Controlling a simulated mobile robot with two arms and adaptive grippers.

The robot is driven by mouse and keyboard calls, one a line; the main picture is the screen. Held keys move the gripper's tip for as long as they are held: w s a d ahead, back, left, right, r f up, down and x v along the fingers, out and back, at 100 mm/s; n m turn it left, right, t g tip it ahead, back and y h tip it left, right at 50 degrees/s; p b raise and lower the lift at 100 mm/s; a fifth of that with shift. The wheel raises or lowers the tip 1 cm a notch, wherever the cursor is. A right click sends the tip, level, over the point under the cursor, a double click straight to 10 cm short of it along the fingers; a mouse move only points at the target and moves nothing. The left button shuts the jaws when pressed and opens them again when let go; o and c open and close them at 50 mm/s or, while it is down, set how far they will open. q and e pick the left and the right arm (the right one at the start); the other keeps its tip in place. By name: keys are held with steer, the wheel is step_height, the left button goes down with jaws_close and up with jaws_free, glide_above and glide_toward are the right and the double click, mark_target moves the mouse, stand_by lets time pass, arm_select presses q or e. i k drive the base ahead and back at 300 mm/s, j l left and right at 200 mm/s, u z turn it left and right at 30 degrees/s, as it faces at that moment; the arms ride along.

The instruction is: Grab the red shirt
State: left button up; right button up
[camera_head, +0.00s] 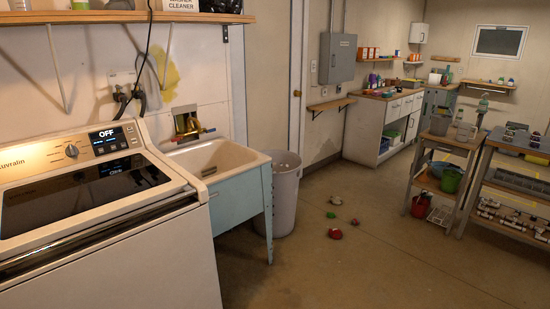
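A small red crumpled thing (335,233) lies on the floor right of the utility sink (215,158). It looks like cloth and may be the red shirt, but it is too small to tell for sure. No other red garment is clear in view. Neither of my grippers shows in the head view.
A washing machine (110,250) fills the left front. A grey bin (284,195) stands beside the sink. Small green (331,215) and pale (335,200) items lie near the red one. Shelving (478,190) stands at right. The middle floor is mostly clear.

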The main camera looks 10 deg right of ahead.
mark_target(337, 234)
steer(key=i+l+z, duration=0.3)
steer(key=i, duration=0.85)
steer(key=i+l+z, duration=0.1)
steer(key=i+z, duration=0.25)
steer(key=i, duration=0.8)
